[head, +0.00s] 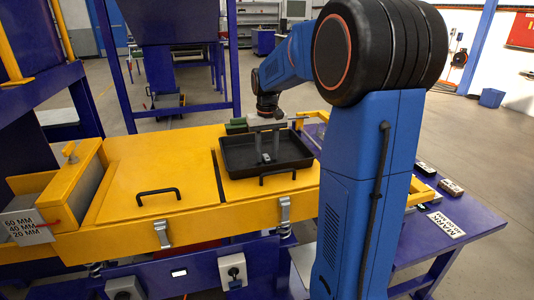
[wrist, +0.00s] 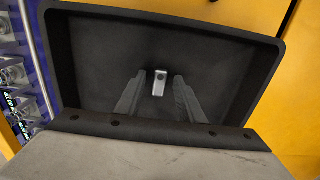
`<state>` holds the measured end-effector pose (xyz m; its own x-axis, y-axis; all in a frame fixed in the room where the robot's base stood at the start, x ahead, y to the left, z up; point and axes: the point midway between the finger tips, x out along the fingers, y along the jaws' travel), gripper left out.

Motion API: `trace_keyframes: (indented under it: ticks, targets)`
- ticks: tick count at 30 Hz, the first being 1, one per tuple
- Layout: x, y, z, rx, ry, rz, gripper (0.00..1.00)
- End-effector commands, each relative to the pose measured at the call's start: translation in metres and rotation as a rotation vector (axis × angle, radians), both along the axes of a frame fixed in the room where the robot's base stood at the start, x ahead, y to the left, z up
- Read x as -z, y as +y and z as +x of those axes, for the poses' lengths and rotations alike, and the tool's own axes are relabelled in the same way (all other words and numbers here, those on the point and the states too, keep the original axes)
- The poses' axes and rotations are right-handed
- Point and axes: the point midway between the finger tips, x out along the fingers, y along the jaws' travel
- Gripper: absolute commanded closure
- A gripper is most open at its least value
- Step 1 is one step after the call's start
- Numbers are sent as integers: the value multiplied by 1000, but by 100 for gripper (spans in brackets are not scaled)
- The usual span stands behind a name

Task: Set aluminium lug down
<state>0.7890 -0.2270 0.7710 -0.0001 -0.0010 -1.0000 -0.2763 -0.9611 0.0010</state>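The aluminium lug (wrist: 159,84) is a small light-grey piece with a dark hole, in the black tray (wrist: 72,60) in the wrist view. In the head view the lug (head: 266,158) appears low between my fingers, inside the tray (head: 236,172). My gripper (wrist: 158,80) is open, with one grey finger on each side of the lug and a visible gap on both sides. In the head view my gripper (head: 266,151) points down into the tray. Whether the fingertips touch the tray floor cannot be told.
The tray stands on the yellow machine cover (head: 160,165), which has black handles (head: 158,194). A purple table (head: 455,228) at right bears a label card (head: 446,225) and dark blocks (head: 451,187).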

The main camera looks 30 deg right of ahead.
Motion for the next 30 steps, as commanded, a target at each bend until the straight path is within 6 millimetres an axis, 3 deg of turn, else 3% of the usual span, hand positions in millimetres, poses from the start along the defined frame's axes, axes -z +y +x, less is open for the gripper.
trace_keyframes:
  ticks: [8,21,30]
  targets:
    - [-11,0,1,0,-3,-1,65]
    - [-91,0,1,0,-4,-1,65]
    - [-120,0,0,0,-1,0,65]
